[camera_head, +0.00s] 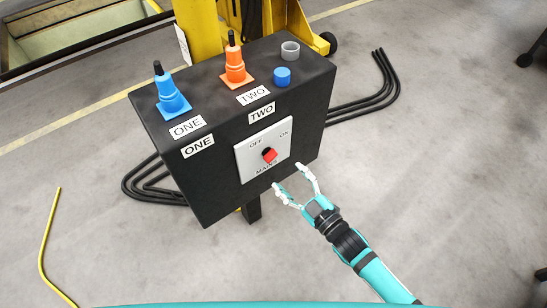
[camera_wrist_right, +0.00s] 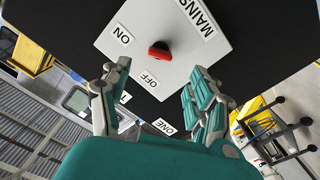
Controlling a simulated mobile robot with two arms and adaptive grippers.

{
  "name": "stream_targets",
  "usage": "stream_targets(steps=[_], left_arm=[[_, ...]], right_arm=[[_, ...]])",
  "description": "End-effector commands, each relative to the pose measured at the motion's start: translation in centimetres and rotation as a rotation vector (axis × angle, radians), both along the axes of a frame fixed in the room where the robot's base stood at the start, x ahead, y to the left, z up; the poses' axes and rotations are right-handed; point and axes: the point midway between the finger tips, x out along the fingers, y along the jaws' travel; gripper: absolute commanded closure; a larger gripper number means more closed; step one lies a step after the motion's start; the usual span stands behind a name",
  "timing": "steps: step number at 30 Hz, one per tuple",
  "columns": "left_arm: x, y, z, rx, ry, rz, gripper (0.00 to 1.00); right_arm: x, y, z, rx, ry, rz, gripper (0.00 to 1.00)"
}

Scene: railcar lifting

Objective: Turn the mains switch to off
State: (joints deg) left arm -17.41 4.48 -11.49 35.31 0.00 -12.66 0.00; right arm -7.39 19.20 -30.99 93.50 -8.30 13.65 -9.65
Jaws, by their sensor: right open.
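The mains switch is a red knob (camera_head: 269,155) on a white plate (camera_head: 247,172) on the front of a black control box (camera_head: 215,200). The plate reads OFF at upper left, ON at upper right and MAINS below. I cannot tell for sure which label the knob points to. My right gripper (camera_head: 288,177) is open and empty, just in front of the plate's lower right edge, apart from the knob. In the right wrist view the knob (camera_wrist_right: 159,50) shows beyond and between the open fingers (camera_wrist_right: 161,78). My left gripper is not in view.
On the box top stand a blue lever (camera_head: 172,98), an orange lever (camera_head: 235,68), a blue button (camera_head: 282,76) and a grey ring (camera_head: 290,50). Black cables (camera_head: 375,97) lie on the floor. A yellow post (camera_head: 199,28) stands behind.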

Motion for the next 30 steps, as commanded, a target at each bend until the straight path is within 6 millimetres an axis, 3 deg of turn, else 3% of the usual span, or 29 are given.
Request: stream_targets(steps=[6,12,25,30], left_arm=[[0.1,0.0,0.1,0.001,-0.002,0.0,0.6],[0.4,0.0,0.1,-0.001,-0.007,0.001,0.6],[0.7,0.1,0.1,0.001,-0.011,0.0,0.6],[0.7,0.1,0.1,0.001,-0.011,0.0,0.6]], right_arm=[[3.9,2.8,0.1,0.001,-0.002,-0.001,0.38],[6.0,4.3,-0.1,0.0,0.0,-0.001,0.38],[6.8,4.9,-0.1,0.0,0.001,-0.001,0.38],[6.7,4.9,-0.1,0.0,0.001,-0.001,0.61]])
